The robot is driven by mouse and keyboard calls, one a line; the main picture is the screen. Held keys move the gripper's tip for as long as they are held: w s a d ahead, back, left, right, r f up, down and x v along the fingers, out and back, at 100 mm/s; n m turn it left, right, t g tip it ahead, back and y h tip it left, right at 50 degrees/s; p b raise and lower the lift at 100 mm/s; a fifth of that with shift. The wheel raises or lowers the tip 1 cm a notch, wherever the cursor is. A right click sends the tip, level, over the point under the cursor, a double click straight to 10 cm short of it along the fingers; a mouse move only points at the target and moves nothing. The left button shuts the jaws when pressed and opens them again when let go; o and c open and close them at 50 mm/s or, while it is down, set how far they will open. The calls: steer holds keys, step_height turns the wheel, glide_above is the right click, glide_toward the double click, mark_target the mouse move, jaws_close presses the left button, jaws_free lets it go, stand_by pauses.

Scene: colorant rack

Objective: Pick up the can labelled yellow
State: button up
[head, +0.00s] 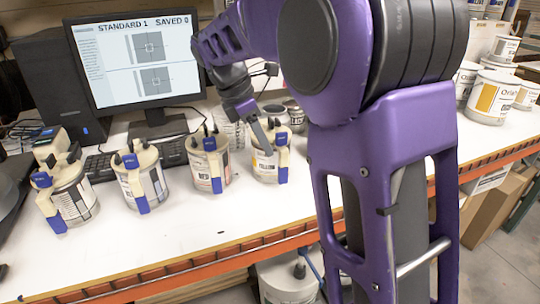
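The can labelled yellow (265,168) stands upright on the white table, at the right end of the front row of cans. It has a yellow patch on its label and a blue and cream clamp-like fitting on its right side. My purple arm reaches over from the right. My gripper (265,140) points down at the top of this can, with a grey finger in front of its upper part. The other finger is not clearly seen, so I cannot tell the opening or whether it touches the can.
The can labelled red (204,172) stands close on the left, with further cans (143,186) beyond it. A monitor (135,62) and keyboard (172,152) are behind the row. Large white cans (490,98) stand at the right. The table front is mostly clear.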

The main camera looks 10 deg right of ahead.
mark_target(280, 183)
steer(key=x, duration=0.3)
steer(key=b+x, duration=0.1)
steer(key=x, duration=0.3)
steer(key=b+x, duration=0.1)
steer(key=x, duration=0.3)
steer(key=shift+w+d+f, duration=0.15)
steer(key=shift+w+d, duration=0.05)
steer(key=shift+w, duration=0.05)
jaws_close()
stand_by(1.0)
